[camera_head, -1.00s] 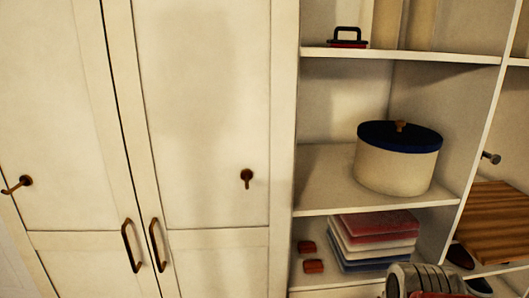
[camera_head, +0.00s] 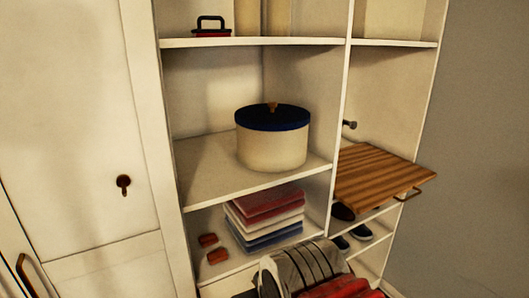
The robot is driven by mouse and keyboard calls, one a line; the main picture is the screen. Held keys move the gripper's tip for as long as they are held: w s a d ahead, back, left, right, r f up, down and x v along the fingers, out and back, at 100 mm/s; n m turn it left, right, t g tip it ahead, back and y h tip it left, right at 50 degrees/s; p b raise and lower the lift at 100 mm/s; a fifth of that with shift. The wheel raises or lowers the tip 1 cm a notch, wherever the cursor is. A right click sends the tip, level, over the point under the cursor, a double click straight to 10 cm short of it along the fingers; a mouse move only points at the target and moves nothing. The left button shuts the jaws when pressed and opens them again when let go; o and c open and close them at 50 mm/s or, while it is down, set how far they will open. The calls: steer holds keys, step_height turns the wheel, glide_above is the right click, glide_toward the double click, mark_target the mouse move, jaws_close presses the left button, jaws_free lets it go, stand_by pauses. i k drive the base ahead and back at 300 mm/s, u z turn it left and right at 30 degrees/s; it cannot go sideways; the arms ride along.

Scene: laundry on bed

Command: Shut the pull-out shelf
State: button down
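The pull-out shelf (camera_head: 380,175) is a brown wooden board with darker stripes, in the right column of the white shelving unit. It is pulled out, and its front part sticks out past the unit's front edge.
A cream pot with a blue lid (camera_head: 272,138) stands on the middle shelf, folded cloths (camera_head: 265,218) below it. Dark shoes (camera_head: 352,238) sit under the pull-out shelf. A grey ridged object (camera_head: 310,270) and a red one (camera_head: 340,289) are low in front. A grey wall (camera_head: 475,150) is at right.

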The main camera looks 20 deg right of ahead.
mark_target(368, 176)
steer(key=z, duration=1.85)
steer(key=k, duration=0.65)
steer(key=u, duration=0.2)
steer(key=i, duration=0.45)
steer(key=u, duration=0.75)
steer(key=i, duration=0.7)
steer(key=u, duration=0.25)
